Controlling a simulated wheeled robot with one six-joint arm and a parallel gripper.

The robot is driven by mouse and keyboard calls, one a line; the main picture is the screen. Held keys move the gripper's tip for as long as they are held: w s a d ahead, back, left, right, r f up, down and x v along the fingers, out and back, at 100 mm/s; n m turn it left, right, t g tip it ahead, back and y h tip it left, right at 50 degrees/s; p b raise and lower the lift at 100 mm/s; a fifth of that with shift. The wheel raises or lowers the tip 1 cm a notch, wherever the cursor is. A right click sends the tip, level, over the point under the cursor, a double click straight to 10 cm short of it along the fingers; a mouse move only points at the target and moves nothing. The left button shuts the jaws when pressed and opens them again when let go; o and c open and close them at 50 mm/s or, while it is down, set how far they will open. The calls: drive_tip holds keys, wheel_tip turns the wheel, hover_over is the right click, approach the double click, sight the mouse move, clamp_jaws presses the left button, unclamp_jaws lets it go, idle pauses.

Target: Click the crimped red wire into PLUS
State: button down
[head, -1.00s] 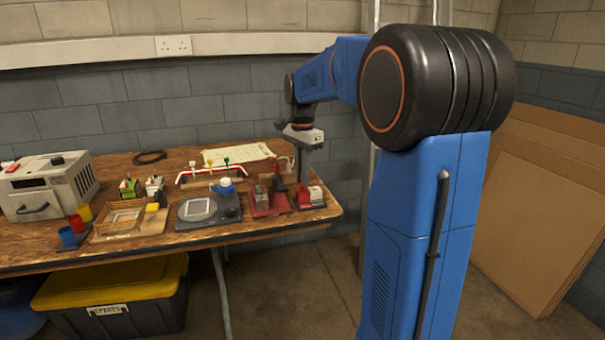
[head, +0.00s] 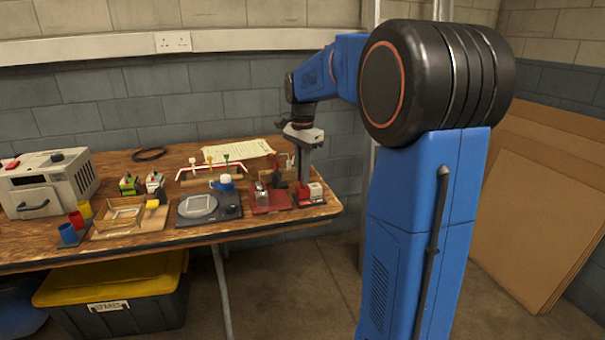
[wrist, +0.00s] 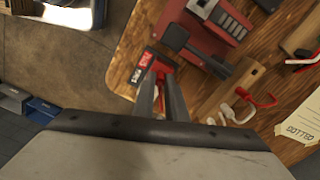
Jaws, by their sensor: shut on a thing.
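My gripper (head: 303,180) points down over the right end of the bench, at a small red block (head: 310,198) with a pale top. In the wrist view my gripper (wrist: 162,92) is shut on a small red piece (wrist: 160,69), which looks like the red wire's end. The fingers hide most of it. Just beyond the fingertips is the black and red block (wrist: 142,66) with small white lettering too small to read. I cannot tell which mark is PLUS, or whether the wire's end is seated or only touching.
A red stand with a grey block (wrist: 220,18) and a dark handle-like part (wrist: 190,42) are close to the fingers. A wooden rack (wrist: 225,92) with white and red hooks stands to the right. A paper sheet (head: 237,151) lies behind. The bench edge is close.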

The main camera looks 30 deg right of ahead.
drive_tip(key=c, duration=2.4)
unclamp_jaws()
clamp_jaws()
drive_tip(key=shift+f, duration=0.2)
drive_tip(key=o, duration=0.7)
unclamp_jaws()
